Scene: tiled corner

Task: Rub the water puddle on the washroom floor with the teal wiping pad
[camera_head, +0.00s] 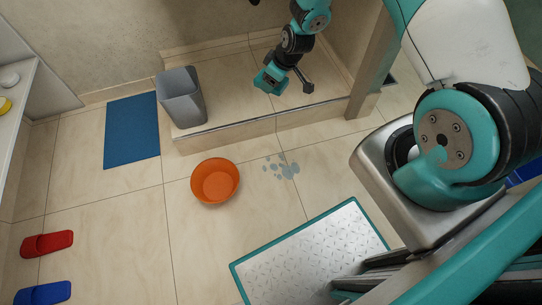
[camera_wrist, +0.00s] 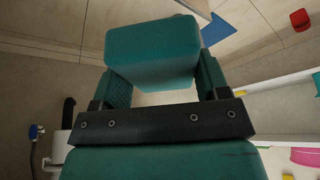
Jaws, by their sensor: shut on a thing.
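The water puddle (camera_head: 289,170) shows in the head view as several small blue-grey patches on the tiled floor, just right of the orange bowl and in front of the low step. My gripper (camera_wrist: 155,68) is shut on the teal wiping pad (camera_wrist: 152,60), a thick block that sits between both fingers in the wrist view. In the head view the pad (camera_head: 268,80) is at the end of my arm, above the raised step area behind the puddle and apart from it. The puddle is not visible in the wrist view.
An orange bowl (camera_head: 215,181) stands left of the puddle. A grey bin (camera_head: 182,97) stands on the raised step (camera_head: 228,133). A blue mat (camera_head: 132,131), red slipper (camera_head: 47,243) and blue slipper (camera_head: 46,292) lie left. Floor between bowl and my platform is clear.

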